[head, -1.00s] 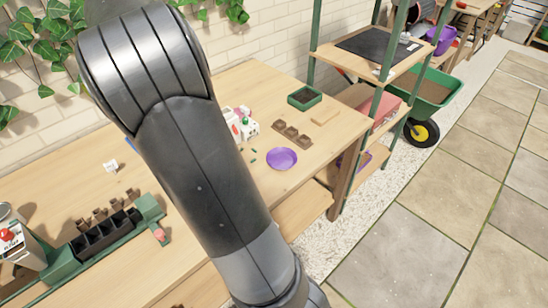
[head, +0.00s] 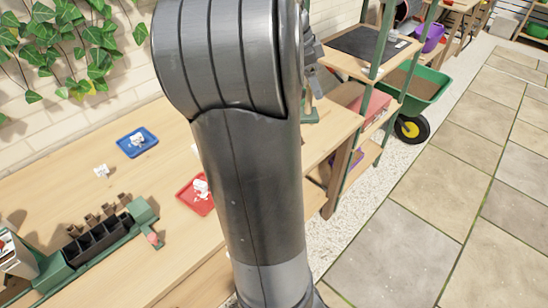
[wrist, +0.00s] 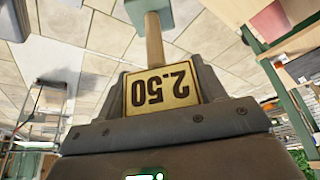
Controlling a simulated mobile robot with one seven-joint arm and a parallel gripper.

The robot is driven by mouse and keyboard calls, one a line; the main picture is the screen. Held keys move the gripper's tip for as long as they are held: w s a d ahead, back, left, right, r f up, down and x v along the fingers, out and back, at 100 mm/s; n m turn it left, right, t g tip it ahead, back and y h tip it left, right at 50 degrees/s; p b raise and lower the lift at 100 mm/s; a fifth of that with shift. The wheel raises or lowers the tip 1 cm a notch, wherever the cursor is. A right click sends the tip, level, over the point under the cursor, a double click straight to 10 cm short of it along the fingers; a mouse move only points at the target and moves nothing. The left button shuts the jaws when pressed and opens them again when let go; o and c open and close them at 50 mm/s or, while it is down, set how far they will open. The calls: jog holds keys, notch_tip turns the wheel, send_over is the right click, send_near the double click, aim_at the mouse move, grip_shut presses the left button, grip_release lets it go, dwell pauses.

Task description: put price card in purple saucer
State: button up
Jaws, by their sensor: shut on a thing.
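My gripper (wrist: 162,88) is shut on the price card (wrist: 160,87), a yellow card with a dark border and "2.50", upside down in the wrist view. A wooden stick with a grey-green block at its end extends beyond the card there; I cannot tell whether they belong to it. In the head view my arm covers the middle of the bench, and the card cannot be made out. The purple saucer is hidden behind my arm now; it showed on the bench's right part in the earlier head frame.
A blue tray (head: 149,136) and a red tray (head: 187,203), each with a small white item, are on the bench (head: 110,190). A black cell planter (head: 98,240) stands at the left front. A shelf rack (head: 352,66) and green wheelbarrow (head: 427,84) are beyond the bench's right end.

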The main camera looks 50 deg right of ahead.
aim_at(315, 114)
jog(key=shift+s+d+f+m, duration=0.1)
jog(key=shift+s+d+m, duration=0.1)
jog(key=shift+s, duration=0.3)
jog(key=shift+s+d+m, duration=0.1)
jog(key=shift+s+m, duration=0.1)
jog(key=shift+s, duration=0.25)
jog(key=f, duration=0.9)
jog(key=shift+w+a+f, duration=0.1)
jog(key=shift+w+f, duration=0.15)
jog(key=shift+f, duration=0.1)
jog(key=w+a+f, duration=0.3)
jog(key=w+f, duration=0.8)
jog(key=shift+a+f, duration=0.25)
jog(key=shift+f, duration=0.35)
jog(key=o, duration=1.5)
jog(key=shift+f, duration=0.1)
jog(key=shift+c, duration=0.2)
